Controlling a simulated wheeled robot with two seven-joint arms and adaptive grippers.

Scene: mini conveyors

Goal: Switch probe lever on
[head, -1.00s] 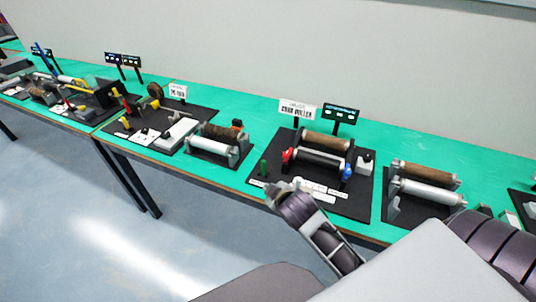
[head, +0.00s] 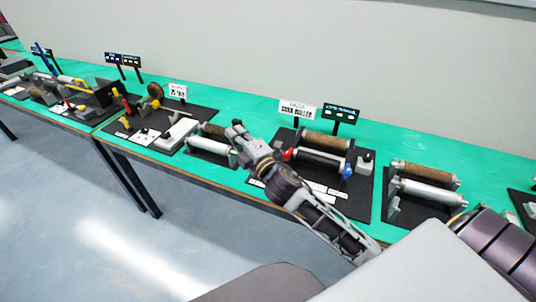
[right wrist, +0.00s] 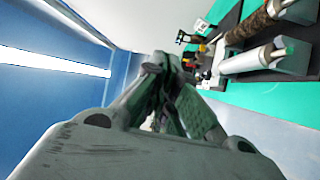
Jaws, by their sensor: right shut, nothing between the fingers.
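No lever can be surely told as the probe lever; the labels are too small to read. On the dark board (head: 195,110) left of my gripper stand a red-and-yellow lever (head: 127,107) and a short yellow piece (head: 125,122). The board on the right (head: 362,202) carries rollers, a red knob (head: 288,154) and a blue knob (head: 347,171). My right gripper (head: 236,129) is shut and empty, in front of the small roller unit (head: 214,148), partly hiding it. In the right wrist view its fingers (right wrist: 168,68) are together. My left gripper is out of view.
The green bench (head: 225,185) runs across the view against a pale wall. Another roller pair (head: 425,187) stands at the right. Signs (head: 297,108) on posts rise behind the boards. Floor is open before the bench.

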